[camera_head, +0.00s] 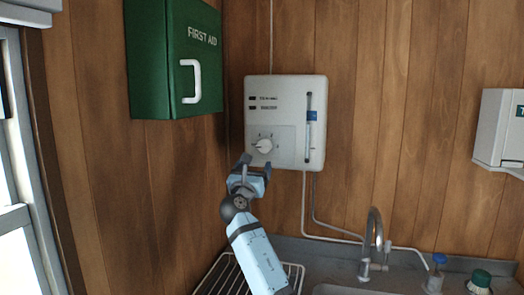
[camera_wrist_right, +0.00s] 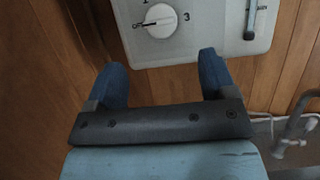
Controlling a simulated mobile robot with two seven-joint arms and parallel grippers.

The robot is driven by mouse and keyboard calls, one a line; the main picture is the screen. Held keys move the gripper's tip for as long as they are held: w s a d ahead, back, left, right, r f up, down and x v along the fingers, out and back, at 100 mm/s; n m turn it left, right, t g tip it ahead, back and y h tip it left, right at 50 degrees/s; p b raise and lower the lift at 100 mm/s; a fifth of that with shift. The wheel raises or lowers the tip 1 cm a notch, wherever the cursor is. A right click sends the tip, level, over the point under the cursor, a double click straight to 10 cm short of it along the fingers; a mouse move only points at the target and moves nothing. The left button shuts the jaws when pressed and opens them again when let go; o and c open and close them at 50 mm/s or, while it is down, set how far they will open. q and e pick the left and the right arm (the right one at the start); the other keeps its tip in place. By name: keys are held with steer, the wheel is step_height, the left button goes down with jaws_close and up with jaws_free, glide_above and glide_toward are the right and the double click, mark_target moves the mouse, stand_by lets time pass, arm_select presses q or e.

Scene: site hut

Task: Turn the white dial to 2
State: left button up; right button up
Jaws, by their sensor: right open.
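The white dial (camera_head: 264,145) is on the lower left of a white wall-mounted heater unit (camera_head: 285,90). In the right wrist view the dial (camera_wrist_right: 162,20) is at the top, with OFF at its left, 1 above left and 3 at its right; the 2 is out of frame. A dark mark on the dial appears to point toward OFF. My right gripper (camera_head: 256,166) is open and empty just below the dial, apart from it in the wrist view, where its blue fingers (camera_wrist_right: 160,66) are spread wide. My left gripper is not in view.
A green first aid box (camera_head: 160,60) hangs to the left of the unit. Pipes (camera_head: 315,205) run down from it to a sink with a metal tap (camera_head: 374,235). A wire rack (camera_head: 225,275) lies below my arm. A white dispenser (camera_head: 500,130) is at the right.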

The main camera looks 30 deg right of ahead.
mark_target(262, 148)
steer(key=p+x, duration=0.1)
steer(key=x, duration=0.8)
steer(key=shift+w+d, duration=0.25)
steer(key=shift+c, duration=0.4)
steer(key=c, duration=0.8)
steer(key=shift+c, duration=0.2)
